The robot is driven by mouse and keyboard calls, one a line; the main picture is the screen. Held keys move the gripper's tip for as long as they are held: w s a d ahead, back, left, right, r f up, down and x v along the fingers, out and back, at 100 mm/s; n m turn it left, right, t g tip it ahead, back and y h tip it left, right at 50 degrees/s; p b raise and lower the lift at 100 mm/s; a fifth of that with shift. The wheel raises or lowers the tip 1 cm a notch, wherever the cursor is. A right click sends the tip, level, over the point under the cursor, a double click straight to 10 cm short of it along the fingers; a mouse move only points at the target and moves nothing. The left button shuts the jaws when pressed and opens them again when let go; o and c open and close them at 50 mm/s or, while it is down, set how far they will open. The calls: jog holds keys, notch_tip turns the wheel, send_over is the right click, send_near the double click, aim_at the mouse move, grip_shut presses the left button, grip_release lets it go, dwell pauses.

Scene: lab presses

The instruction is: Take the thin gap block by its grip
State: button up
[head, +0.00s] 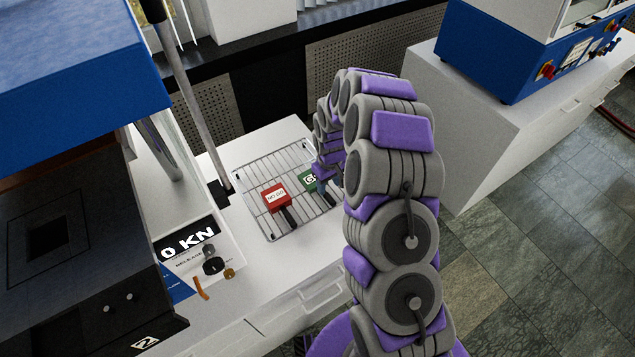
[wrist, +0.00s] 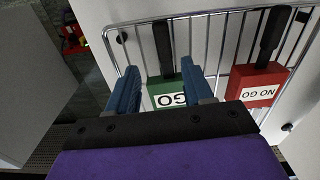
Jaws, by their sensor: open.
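Two gap blocks with dark grips lie on a wire rack (head: 247,212). The green block (head: 308,181) is labelled GO; in the wrist view (wrist: 168,90) its dark grip (wrist: 163,45) points away from my gripper. The red block (head: 275,198), labelled NO GO, lies to its left in the head view and to its right in the wrist view (wrist: 251,84). I cannot tell from these views which block is thinner. My gripper (wrist: 165,68) is open, its blue fingers on either side of the green block in the picture. Contact cannot be told. My arm partly hides the green block in the head view.
The rack stands on a white bench top (head: 285,262). Another blue machine (head: 500,55) stands on a white cabinet at the right. Tiled floor is clear there.

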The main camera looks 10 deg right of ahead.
aim_at(327, 193)
jog(key=f, duration=0.1)
jog(key=a+f, duration=0.1)
jog(key=f+b, duration=0.1)
jog(key=f, duration=0.1)
jog(key=shift+w+a, duration=0.1)
jog(key=shift+a, duration=0.25)
jog(key=shift+f, duration=0.35)
jog(key=shift+d, duration=0.7)
jog(key=shift+c, duration=0.2)
jog(key=c, duration=0.3)
jog(key=shift+a, duration=0.55)
jog(key=c, duration=0.6)
jog(key=shift+d, duration=0.45)
grip_shut()
